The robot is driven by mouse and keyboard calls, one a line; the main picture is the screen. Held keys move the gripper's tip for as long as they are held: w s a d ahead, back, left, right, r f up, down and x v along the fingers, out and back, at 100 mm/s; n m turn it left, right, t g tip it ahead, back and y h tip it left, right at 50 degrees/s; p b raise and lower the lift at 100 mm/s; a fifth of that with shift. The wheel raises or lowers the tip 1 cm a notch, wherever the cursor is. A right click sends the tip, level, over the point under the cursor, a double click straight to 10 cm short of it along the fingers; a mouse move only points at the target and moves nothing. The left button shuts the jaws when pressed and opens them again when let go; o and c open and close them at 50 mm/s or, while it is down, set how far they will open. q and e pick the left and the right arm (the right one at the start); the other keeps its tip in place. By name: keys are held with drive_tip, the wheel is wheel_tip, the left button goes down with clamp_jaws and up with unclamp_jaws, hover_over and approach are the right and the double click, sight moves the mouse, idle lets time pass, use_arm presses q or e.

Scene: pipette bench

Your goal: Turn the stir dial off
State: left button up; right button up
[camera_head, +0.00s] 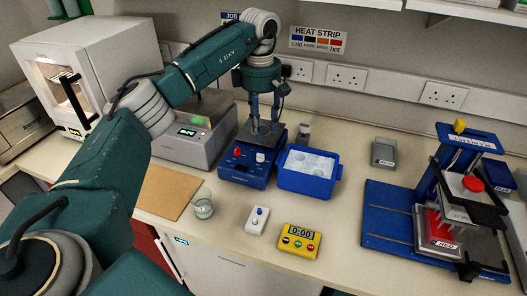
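A blue hotplate stirrer (243,176) stands mid-bench with a grey top plate. Its front panel carries a red dial (238,152) at the left and a white dial (260,157) at the right. The labels are too small to read, so I cannot tell which dial is for stirring or how either is set. My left gripper (264,124) points down just over the top plate, behind and above the dials. Its two fingers are apart with nothing visible between them. Contact with the plate cannot be made out. My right gripper is out of view.
A blue ice tub (308,183) stands close at the stirrer's right, and a grey instrument (190,147) at its left. In front are a glass beaker (203,206), a white switch box (257,220) and a yellow timer (298,241). A blue press stand (390,215) is at the right.

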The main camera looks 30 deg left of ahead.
sight(260, 157)
use_arm(q)
drive_tip(key=f+p, duration=0.1)
drive_tip(key=f, duration=0.2)
drive_tip(key=f+p, duration=0.1)
drive_tip(key=f, duration=0.2)
drive_tip(key=f+p, duration=0.1)
drive_tip(key=f, duration=0.1)
drive_tip(key=shift+s+a+f, duration=0.25)
drive_tip(key=shift+f, duration=0.15)
drive_tip(key=shift+d+f, duration=0.1)
drive_tip(key=shift+f, duration=0.7)
drive_tip(key=shift+c, duration=0.5)
clamp_jaws()
